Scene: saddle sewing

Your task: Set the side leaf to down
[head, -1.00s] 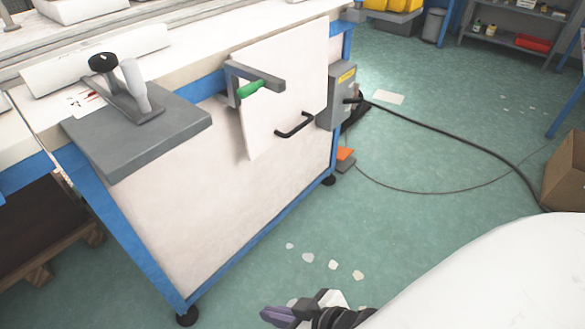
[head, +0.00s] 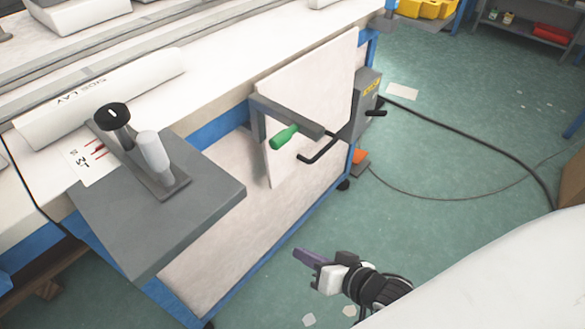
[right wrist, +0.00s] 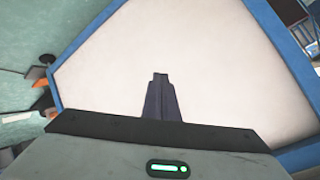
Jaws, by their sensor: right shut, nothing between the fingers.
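A flat white leaf (head: 315,95) hangs at the right part of the table's side, its face upright and its top edge near the tabletop. It has a black bar handle (head: 322,152) at its lower part. A grey bracket arm with a green grip (head: 284,137) crosses in front of it. My right gripper (head: 303,256) is shut and empty, below the leaf and apart from it. In the right wrist view its closed fingers (right wrist: 160,98) point at a white panel in a blue frame (right wrist: 215,60). My left gripper is not in view.
A grey plate (head: 165,230) with a black knob and a white lever juts from the table's near corner. A grey box (head: 366,100) with a black lever stands beside the leaf. A black cable (head: 470,136) lies on the floor. Open green floor lies at right.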

